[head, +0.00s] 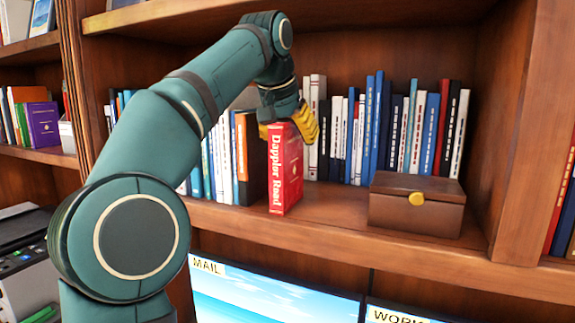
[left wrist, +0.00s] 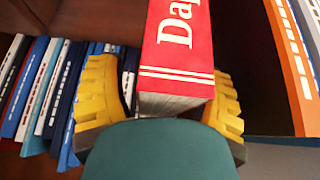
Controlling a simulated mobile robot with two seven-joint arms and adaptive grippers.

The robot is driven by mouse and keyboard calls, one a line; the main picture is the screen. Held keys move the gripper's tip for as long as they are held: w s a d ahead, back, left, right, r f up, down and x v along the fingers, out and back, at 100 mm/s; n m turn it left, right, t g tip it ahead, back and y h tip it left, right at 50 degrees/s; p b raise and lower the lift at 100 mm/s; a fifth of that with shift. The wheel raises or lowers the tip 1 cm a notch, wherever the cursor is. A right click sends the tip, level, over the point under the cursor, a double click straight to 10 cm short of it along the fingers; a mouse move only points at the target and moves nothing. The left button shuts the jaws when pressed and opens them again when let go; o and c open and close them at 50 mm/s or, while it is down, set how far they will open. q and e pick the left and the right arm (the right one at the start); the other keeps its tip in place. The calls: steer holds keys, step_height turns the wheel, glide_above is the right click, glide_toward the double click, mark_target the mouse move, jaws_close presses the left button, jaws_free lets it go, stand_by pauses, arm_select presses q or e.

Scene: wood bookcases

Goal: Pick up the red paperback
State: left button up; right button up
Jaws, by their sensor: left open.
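My left gripper (head: 290,125) reaches down from above at the top of the book. In the left wrist view my left gripper (left wrist: 165,100) is open, with one finger on each side of the book. A gap shows on the left side; contact on the right side is hard to tell. My right gripper is not in view.
A black and orange book (head: 250,160) stands close to the left of the paperback. A brown box (head: 416,205) with a gold clasp sits to the right on the shelf. A row of books (head: 390,130) stands behind. Screens (head: 275,290) are below the shelf.

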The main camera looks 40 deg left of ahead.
arm_select(q)
jaws_close()
stand_by(0.3)
steer(key=shift+r, duration=0.15)
